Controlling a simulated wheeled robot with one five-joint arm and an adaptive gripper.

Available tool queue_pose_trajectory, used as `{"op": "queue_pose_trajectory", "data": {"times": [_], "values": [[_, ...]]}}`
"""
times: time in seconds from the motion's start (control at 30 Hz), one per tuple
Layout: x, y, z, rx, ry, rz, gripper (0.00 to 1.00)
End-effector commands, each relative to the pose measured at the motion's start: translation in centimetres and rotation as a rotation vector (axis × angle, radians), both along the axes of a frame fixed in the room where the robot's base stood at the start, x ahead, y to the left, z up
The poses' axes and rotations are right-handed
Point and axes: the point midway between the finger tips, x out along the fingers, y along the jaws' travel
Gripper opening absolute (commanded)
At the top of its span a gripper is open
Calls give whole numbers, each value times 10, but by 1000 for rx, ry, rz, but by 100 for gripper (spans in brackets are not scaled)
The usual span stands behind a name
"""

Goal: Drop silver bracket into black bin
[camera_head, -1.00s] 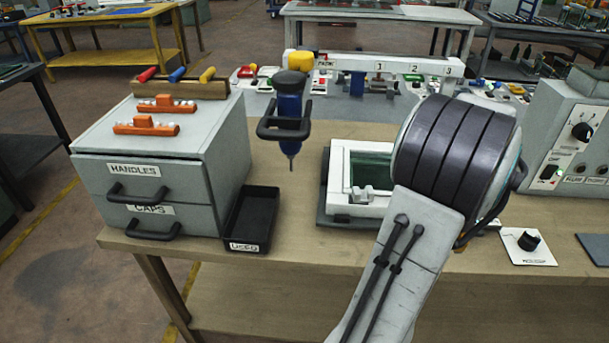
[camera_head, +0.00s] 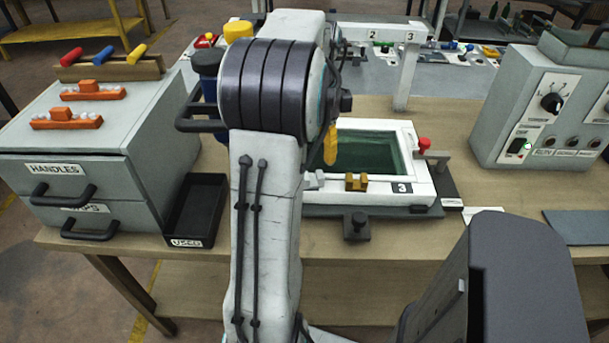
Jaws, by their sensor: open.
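A small silver bracket (camera_head: 314,180) sits at the front left of a white frame fixture (camera_head: 385,200), close beside my arm. The black bin (camera_head: 207,212), labelled USED, stands on the bench left of my arm and beside the drawer unit. Its visible inside looks empty. My upraised arm crosses the picture between bin and fixture and hides part of the fixture's left side.
A grey drawer unit (camera_head: 140,150) stands left of the bin. A blue tool (camera_head: 207,85) is partly behind my arm. The fixture holds a brass-coloured bracket (camera_head: 356,183) and a red knob (camera_head: 424,145).

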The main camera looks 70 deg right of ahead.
Motion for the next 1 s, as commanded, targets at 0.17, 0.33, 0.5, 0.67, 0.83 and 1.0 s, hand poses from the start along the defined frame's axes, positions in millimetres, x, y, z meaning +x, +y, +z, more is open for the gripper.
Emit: {"op": "queue_pose_trajectory", "data": {"times": [0.17, 0.33, 0.5, 0.67, 0.83, 1.0], "values": [[-1, 6, 0, 26, -3, -252, 59], [-1, 9, 0, 39, -2, -463, 59], [-2, 10, -1, 41, -5, -578, 59], [-2, 10, -10, 42, -4, -611, 59], [-2, 10, -23, 42, -4, -613, 59], [-4, 9, -39, 43, -4, -612, 59]]}}
